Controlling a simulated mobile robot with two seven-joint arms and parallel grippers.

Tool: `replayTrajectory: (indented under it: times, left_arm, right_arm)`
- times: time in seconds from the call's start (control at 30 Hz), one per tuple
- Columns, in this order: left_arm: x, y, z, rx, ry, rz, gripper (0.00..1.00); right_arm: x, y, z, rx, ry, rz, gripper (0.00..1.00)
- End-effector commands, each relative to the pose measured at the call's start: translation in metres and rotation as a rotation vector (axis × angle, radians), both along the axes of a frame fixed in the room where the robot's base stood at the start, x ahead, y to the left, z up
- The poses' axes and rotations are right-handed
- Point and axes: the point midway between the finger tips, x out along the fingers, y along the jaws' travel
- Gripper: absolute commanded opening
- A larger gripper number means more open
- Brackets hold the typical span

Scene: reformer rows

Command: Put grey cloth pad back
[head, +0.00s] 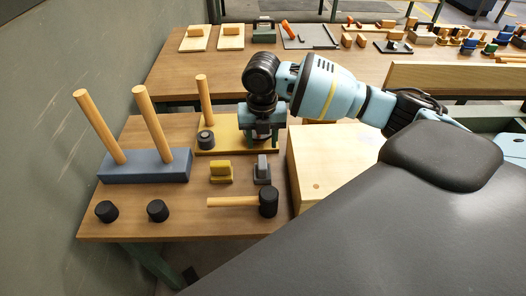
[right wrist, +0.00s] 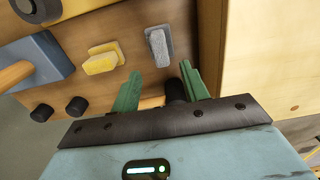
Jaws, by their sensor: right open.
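The grey cloth pad (head: 262,170) lies on the near wooden table, right of a yellow pad (head: 221,172). In the right wrist view the grey pad (right wrist: 158,46) shows beyond the fingertips, with nothing covering it. My right gripper (head: 262,138) is over the yellow board, a little behind the grey pad in the head view. In the right wrist view its green fingers (right wrist: 160,82) are apart with nothing held between them. My left gripper is not in view.
A black-headed mallet (head: 234,201) lies in front of the pads. A blue block with two pegs (head: 145,167) stands left, and a yellow board (head: 222,149) with one peg behind. A pale wooden box (head: 335,160) stands right. Two black caps (head: 157,210) sit front left.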

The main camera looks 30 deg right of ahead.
Motion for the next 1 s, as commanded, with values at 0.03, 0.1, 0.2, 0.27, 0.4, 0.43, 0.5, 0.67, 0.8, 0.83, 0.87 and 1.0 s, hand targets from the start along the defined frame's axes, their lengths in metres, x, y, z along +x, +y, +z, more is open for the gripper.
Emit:
replayTrajectory:
  times: [0.03, 0.1, 0.2, 0.27, 0.4, 0.43, 0.5, 0.67, 0.8, 0.83, 0.87, 1.0]
  left_arm:
    - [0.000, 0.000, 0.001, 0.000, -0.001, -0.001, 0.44]
    - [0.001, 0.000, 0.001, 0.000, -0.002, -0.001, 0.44]
    - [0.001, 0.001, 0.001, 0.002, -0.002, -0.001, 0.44]
    - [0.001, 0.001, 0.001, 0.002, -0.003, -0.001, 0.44]
    - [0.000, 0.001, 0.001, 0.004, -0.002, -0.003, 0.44]
    - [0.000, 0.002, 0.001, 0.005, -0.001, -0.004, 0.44]
    - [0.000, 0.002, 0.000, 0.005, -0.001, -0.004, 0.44]
    - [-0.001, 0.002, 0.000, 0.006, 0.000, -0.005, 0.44]
    - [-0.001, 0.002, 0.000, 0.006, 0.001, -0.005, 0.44]
    - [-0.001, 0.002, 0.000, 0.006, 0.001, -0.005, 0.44]
    - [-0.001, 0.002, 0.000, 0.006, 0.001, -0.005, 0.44]
    - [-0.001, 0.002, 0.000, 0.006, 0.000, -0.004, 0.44]
  right_arm:
    - [0.001, 0.000, 0.008, 0.000, -0.002, 0.000, 0.45]
    - [0.001, 0.000, 0.016, 0.001, -0.002, 0.000, 0.45]
    - [0.000, 0.000, 0.022, 0.001, 0.001, -0.001, 0.45]
    - [0.000, 0.000, 0.024, 0.001, 0.001, -0.001, 0.45]
    - [0.000, 0.000, 0.025, 0.000, 0.001, -0.001, 0.45]
    - [0.000, 0.000, 0.025, 0.000, 0.001, -0.001, 0.45]
    - [0.000, 0.000, 0.025, 0.000, 0.001, -0.001, 0.45]
    - [0.000, 0.000, 0.025, 0.000, 0.001, -0.001, 0.45]
    - [0.000, 0.000, 0.025, 0.001, 0.001, -0.001, 0.45]
    - [0.000, 0.000, 0.025, 0.001, 0.001, -0.001, 0.45]
    - [0.000, 0.000, 0.025, 0.001, 0.001, -0.001, 0.45]
    - [0.000, 0.000, 0.025, 0.000, 0.001, 0.000, 0.45]
